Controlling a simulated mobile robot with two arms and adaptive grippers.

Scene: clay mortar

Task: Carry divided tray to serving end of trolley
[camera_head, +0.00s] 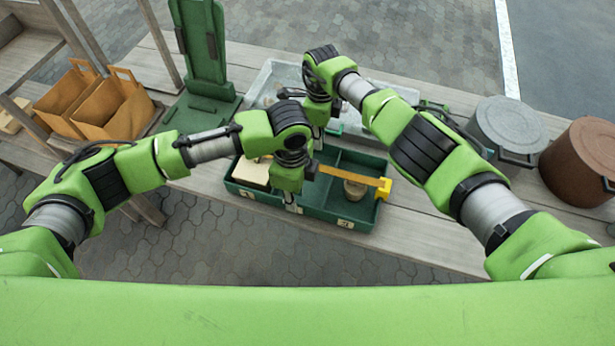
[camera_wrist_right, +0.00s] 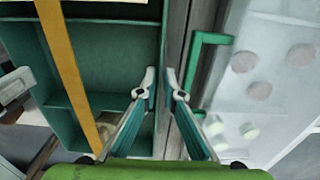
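The divided tray (camera_head: 349,211) is dark green with number labels on its front wall and a yellow bar (camera_head: 350,177) across it. It stands in the middle of the trolley (camera_head: 440,218). It holds a pale block (camera_head: 252,172) on the left and a round brown item (camera_head: 355,189). My left gripper (camera_head: 290,203) points down at the tray's front wall; its fingertips are too small to read. My right gripper (camera_wrist_right: 161,80) has its fingers close together at the tray's far wall (camera_wrist_right: 164,30), one on each side, and appears shut on it.
A clear bin (camera_head: 266,82) with round items lies just behind the tray. A grey lidded pot (camera_head: 508,128) and a brown pot (camera_head: 582,162) stand at the right. A green stand (camera_head: 207,85) and paper bags (camera_head: 112,108) are at the left. Bare planks show right of the tray.

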